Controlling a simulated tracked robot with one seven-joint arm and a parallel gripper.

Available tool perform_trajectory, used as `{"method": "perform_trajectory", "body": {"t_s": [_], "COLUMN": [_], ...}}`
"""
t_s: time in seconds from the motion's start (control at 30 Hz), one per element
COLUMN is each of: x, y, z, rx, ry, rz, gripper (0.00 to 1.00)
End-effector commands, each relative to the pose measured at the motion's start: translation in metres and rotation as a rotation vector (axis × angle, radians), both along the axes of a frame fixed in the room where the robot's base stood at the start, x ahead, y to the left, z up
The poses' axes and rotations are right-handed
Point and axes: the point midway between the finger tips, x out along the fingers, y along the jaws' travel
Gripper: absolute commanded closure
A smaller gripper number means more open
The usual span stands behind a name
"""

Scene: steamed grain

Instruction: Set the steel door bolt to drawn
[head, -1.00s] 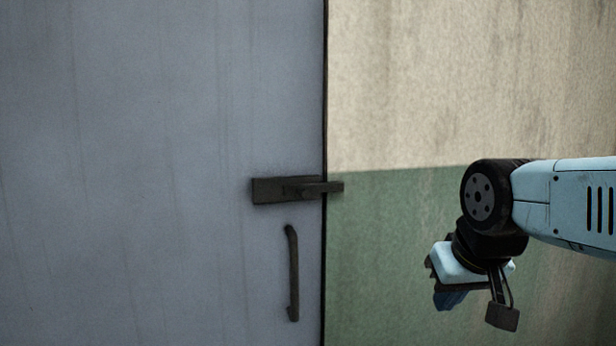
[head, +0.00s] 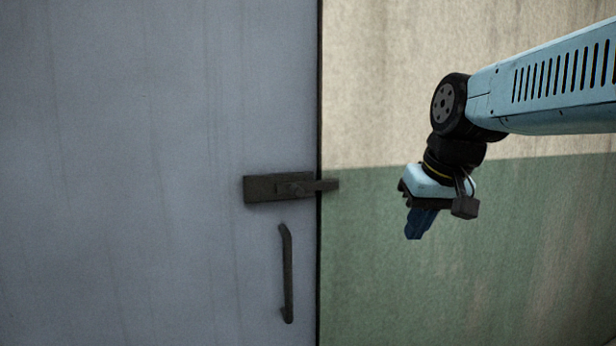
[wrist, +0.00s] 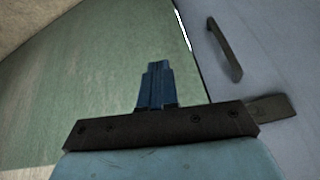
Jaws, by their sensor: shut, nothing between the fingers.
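The dark steel door bolt (head: 275,188) is mounted near the right edge of the grey door (head: 150,120). Its bar reaches right past the door edge, over the edge of the wall. My gripper (head: 415,232) is to the right of the bolt, in front of the green wall, pointing downward and apart from the bolt. Its blue fingers (wrist: 156,85) are together with nothing between them. In the wrist view part of the bolt (wrist: 272,107) shows at the right, partly hidden behind my gripper's dark crosspiece.
A dark vertical pull handle (head: 287,273) is on the door below the bolt; it also shows in the wrist view (wrist: 226,50). The wall (head: 450,270) right of the door is cream above and green below. The space before the door is clear.

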Motion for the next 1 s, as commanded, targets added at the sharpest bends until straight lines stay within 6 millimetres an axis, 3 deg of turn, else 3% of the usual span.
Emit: {"method": "perform_trajectory", "body": {"t_s": [0.03,0.2,0.5,0.7,1.0], "x": [0.018,0.07,0.148,0.171,0.175], "y": [0.007,0.031,0.071,0.084,0.086], "z": [0.017,0.067,0.132,0.151,0.154], "rx": [0.018,0.086,0.198,0.234,0.243], "ry": [0.014,0.053,0.101,0.111,0.113], "rz": [0.022,0.107,0.272,0.335,0.348], "gripper": [1.0,1.0,1.0,1.0,1.0]}}
